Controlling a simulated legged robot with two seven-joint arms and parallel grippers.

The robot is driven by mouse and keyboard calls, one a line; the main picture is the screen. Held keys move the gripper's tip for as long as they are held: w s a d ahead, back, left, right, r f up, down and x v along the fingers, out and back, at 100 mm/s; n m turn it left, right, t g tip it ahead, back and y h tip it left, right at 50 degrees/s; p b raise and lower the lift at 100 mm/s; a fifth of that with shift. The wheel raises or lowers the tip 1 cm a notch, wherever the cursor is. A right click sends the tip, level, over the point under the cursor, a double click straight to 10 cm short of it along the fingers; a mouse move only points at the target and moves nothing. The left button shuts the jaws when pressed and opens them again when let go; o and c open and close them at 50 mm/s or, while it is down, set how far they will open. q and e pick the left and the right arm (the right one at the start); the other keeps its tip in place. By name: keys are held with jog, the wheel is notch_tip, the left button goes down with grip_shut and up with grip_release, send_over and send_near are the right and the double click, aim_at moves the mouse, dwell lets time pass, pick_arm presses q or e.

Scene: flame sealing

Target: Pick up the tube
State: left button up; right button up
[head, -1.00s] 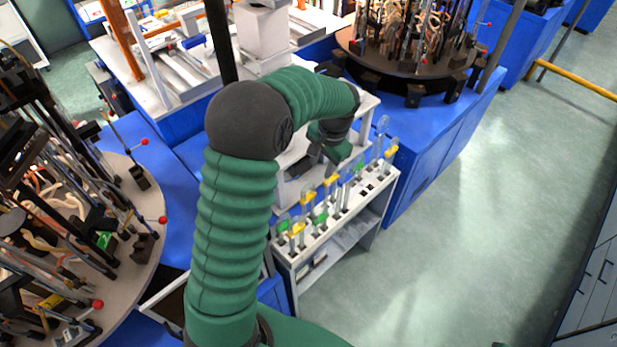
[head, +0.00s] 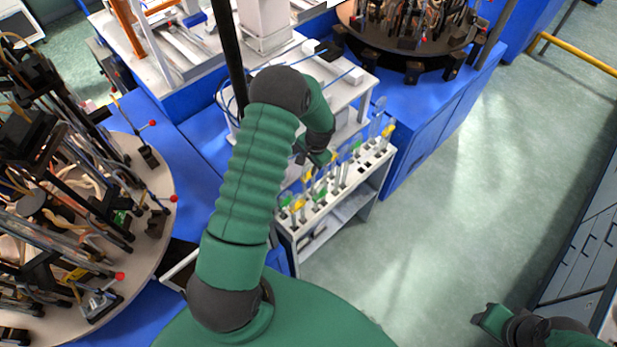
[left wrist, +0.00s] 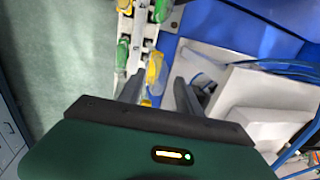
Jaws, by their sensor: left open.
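Several clear tubes with yellow and green tags stand upright in a white rack (head: 352,200) in the head view. My left gripper (head: 313,168) is over the rack's far side, near its middle tubes, and partly hidden by my arm. In the left wrist view my left gripper (left wrist: 158,92) is open. A yellow-tagged tube (left wrist: 154,68) shows between its fingers, and I cannot tell whether they touch it. A green-tagged tube (left wrist: 122,52) and others show further up. My right gripper (head: 490,318) is at the lower right of the head view, away from the rack; its fingers are not clear.
A white stand (head: 345,95) with blue cables is behind the rack. Round machine tables stand at the left (head: 150,185) and at the back (head: 400,62). Blue cabinets (head: 440,125) adjoin the rack, and the green floor (head: 480,210) to the right is clear.

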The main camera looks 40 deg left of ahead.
pick_arm(q)
jog(key=shift+w+a+f, duration=0.1)
jog(key=shift+f, duration=0.6)
jog(key=shift+r, duration=0.1)
grip_shut()
dwell(0.7)
